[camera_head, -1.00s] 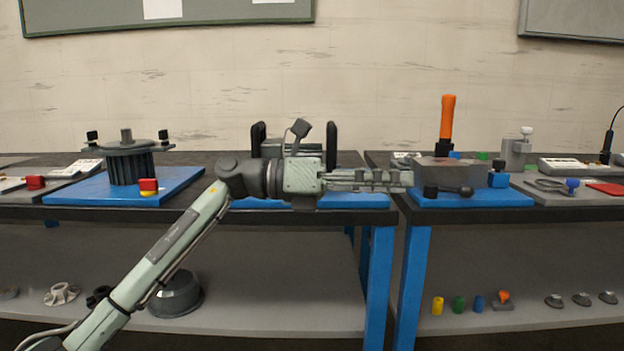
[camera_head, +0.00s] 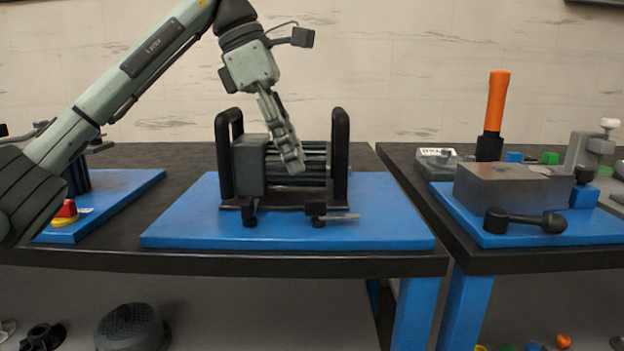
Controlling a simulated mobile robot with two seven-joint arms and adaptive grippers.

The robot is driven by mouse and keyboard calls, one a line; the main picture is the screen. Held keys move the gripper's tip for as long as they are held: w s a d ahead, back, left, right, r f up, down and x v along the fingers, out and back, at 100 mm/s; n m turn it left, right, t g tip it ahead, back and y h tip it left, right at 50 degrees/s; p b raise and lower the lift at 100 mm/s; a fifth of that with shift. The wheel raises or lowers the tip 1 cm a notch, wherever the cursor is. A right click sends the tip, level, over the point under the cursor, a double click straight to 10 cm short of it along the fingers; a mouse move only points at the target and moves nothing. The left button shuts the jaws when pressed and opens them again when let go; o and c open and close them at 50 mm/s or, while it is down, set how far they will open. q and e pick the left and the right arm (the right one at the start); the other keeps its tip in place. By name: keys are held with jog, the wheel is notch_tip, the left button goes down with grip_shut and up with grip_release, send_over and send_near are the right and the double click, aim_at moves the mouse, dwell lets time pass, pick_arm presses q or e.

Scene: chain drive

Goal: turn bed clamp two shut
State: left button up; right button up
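A machine with a grey block, dark rods and two tall black loop handles stands on a blue bed plate (camera_head: 380,228) in the middle. Two small dark clamps sit at its front: a left clamp (camera_head: 250,212) and a right clamp (camera_head: 317,211), whose thin lever points right. I cannot tell which is bed clamp two. My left gripper (camera_head: 293,162) points down over the machine, in front of the rods and above both clamps, apart from them. Its fingers show edge-on, so its opening is unclear. My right gripper is out of view.
On the right table, a grey block (camera_head: 515,188) with a dark ball-ended lever (camera_head: 525,221) and an orange-handled tool (camera_head: 495,108) sit at another blue plate. A red and yellow button (camera_head: 65,213) is at the left. The central plate's front right is clear.

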aim_at(313, 199)
pick_arm(q)
jog(key=x, duration=0.6)
jog(key=shift+s+f+b, duration=0.15)
jog(key=shift+b, duration=0.15)
jog(key=shift+d+f, duration=0.35)
jog(key=shift+f, duration=0.3)
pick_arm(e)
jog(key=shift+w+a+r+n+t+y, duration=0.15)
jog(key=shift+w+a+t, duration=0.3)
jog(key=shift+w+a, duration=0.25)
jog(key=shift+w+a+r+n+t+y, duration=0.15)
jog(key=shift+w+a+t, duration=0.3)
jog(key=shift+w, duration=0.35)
pick_arm(q)
grip_shut()
